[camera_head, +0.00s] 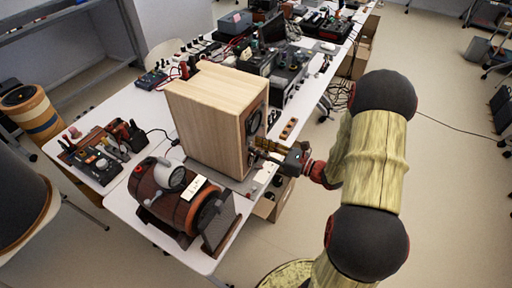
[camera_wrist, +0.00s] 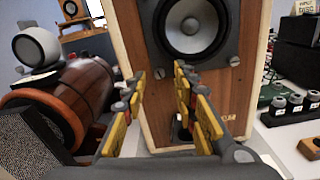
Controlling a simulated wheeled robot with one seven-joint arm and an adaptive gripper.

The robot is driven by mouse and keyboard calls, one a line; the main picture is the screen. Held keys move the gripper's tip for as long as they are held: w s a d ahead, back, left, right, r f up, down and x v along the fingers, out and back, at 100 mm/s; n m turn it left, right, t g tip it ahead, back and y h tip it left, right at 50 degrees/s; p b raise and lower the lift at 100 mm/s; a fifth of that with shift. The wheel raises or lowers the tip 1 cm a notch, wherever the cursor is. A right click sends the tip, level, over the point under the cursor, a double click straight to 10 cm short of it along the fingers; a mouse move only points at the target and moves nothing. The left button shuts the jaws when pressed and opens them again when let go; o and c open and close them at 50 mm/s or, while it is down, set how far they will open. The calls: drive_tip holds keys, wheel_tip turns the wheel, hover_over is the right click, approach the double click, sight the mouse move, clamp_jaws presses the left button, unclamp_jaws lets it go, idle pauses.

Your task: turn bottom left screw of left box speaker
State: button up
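The box speaker (camera_head: 210,125) is a light wooden box standing on the white table. Its front (camera_wrist: 145,45), with a grey round cone (camera_wrist: 191,25) in a dark square frame, faces the wrist camera. The bottom left screw (camera_wrist: 158,73) is a small silver slotted head at the frame's lower corner; another screw (camera_wrist: 234,61) is at the lower right. My gripper (camera_wrist: 160,76) is open, its yellow-padded fingers pointing at the front, with the bottom left screw showing between the tips. Contact cannot be told. In the head view my gripper (camera_head: 268,150) is beside the speaker's front.
A brown barrel-shaped device (camera_head: 178,205) with a round white part stands close left of the speaker. A small box with grey knobs (camera_wrist: 290,105) is at the right in the wrist view. Electronics crowd the far table. Floor to the right is mostly free.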

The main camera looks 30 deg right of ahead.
drive_tip(key=shift+w+a, duration=0.4)
drive_tip(key=shift+w, duration=0.15)
drive_tip(key=c, duration=0.3)
drive_tip(key=c, duration=0.4)
clamp_jaws()
